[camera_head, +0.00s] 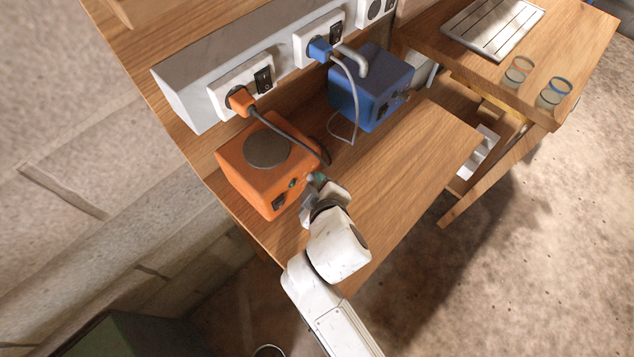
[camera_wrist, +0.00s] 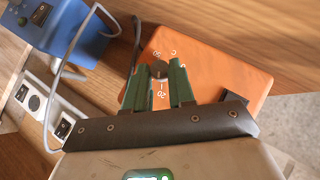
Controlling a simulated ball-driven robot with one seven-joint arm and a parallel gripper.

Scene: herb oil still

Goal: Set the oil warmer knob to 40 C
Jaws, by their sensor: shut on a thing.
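The orange oil warmer (camera_head: 246,186) stands on the wooden bench with a round grey plate (camera_head: 267,150) on top. It also fills the middle right of the wrist view (camera_wrist: 218,72). Its small dark knob (camera_wrist: 160,68) sits on the face before my gripper, with white marks around it, including a "C" and what looks like "20". The knob's pointer setting cannot be read. My gripper (camera_wrist: 158,76) is shut on the knob, one green finger on each side. In the head view my gripper (camera_head: 314,180) is at the warmer's right-hand face and hides the knob.
A blue box (camera_head: 368,92) stands behind the warmer. Orange and blue plugs (camera_head: 240,100) sit in wall sockets, and grey cables (camera_head: 292,137) hang close by. The bench (camera_head: 410,160) right of my gripper is clear. Two glasses (camera_head: 518,72) and a slatted tray (camera_head: 492,26) are on another table.

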